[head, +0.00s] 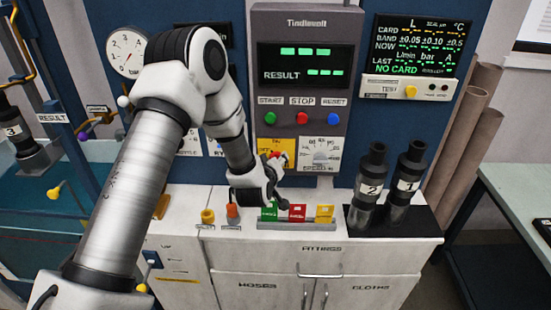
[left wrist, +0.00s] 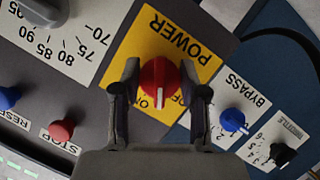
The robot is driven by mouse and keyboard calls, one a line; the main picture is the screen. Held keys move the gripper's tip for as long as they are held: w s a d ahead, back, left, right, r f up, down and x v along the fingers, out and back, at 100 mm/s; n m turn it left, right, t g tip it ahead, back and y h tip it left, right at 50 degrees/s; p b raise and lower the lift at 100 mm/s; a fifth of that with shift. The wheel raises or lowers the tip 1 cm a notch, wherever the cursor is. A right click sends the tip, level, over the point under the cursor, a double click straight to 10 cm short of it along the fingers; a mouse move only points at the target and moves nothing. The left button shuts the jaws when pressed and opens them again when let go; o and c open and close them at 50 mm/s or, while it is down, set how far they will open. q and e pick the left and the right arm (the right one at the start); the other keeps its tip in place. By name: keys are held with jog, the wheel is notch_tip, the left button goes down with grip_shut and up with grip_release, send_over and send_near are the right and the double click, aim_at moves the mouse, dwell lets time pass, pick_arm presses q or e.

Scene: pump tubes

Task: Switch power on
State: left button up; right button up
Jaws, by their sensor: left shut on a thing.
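The red power knob (left wrist: 160,78) sits on a yellow plate (left wrist: 168,37) marked POWER. In the left wrist view, which shows the panel upside down, its white pointer line points down, close to the ON lettering; part of the lettering beside it is hidden. My left gripper (left wrist: 161,92) is shut on the knob, one finger on each side of it. In the head view my left gripper (head: 277,172) reaches the lower left of the grey control panel (head: 349,92), and the yellow plate (head: 266,145) is partly covered. My right gripper is not in view.
The start, stop (head: 302,118) and reset buttons and the speed dial (head: 326,148) are close by. A blue bypass knob (left wrist: 232,119) is beside the plate. Below are coloured cards (head: 298,213) and black tubes (head: 371,180) on the cabinet. The panel displays show green dashes.

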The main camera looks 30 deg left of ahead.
pick_arm(q)
jog(key=shift+m+g+y+p, duration=0.6)
jog(key=shift+m+y+p, duration=0.1)
jog(key=shift+m, duration=0.5)
jog(key=shift+m+g+y+p, duration=0.4)
jog(key=shift+m+y, duration=0.1)
jog(key=shift+m, duration=0.4)
jog(key=shift+f, duration=0.1)
jog(key=o, duration=1.1)
jog(key=v, duration=1.2)
jog(key=shift+w+f, duration=0.1)
